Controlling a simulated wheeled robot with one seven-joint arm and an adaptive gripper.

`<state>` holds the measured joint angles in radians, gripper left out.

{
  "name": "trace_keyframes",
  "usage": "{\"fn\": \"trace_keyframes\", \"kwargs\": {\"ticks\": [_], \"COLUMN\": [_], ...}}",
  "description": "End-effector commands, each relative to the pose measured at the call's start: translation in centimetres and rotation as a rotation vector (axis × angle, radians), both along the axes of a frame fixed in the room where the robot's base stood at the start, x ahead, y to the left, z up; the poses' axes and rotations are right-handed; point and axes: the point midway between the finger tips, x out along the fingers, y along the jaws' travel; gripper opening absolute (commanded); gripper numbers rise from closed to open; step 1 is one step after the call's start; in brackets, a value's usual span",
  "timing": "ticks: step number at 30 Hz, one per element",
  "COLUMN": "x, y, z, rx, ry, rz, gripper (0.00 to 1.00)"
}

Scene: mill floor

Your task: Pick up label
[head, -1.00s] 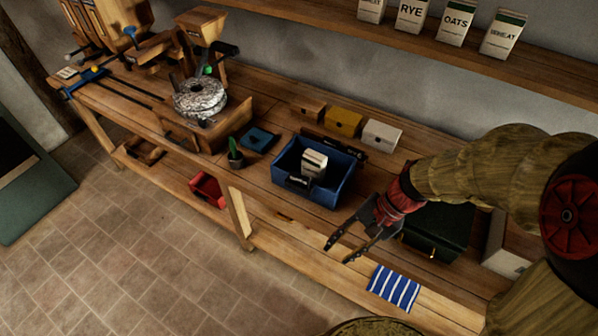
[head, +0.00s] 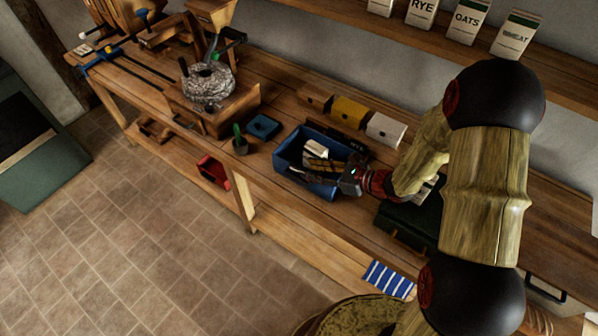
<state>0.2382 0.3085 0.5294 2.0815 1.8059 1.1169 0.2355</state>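A blue open bin (head: 327,192) stands on the bench and holds a white block-shaped item (head: 315,149) and a small dark item at its near left. I cannot tell for sure which thing is the label. My gripper (head: 306,168) reaches over the bin from the right. Its fingers point left, apart from each other, close to the white item. They partly hide the inside of the bin, and I cannot see whether they touch anything.
Brown, yellow and white small boxes (head: 385,129) stand behind the bin. A small cactus pot (head: 240,146) and a blue lidded box (head: 263,127) are to its left. A dark green case (head: 408,222) and a striped cloth (head: 388,279) are to its right.

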Motion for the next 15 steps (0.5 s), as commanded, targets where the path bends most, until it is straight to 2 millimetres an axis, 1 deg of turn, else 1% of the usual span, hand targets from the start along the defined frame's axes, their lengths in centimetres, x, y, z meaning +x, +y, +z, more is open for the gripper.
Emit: {"fn": "trace_keyframes", "kwargs": {"ticks": [10,15], "x": [2.5,3.1], "y": [3.3,4.3], "z": [-1.7,-2.1], "rx": [-0.002,-0.001], "ry": [0.001,0.0], "rz": [0.004,0.003], "gripper": [0.33,0.33]}}
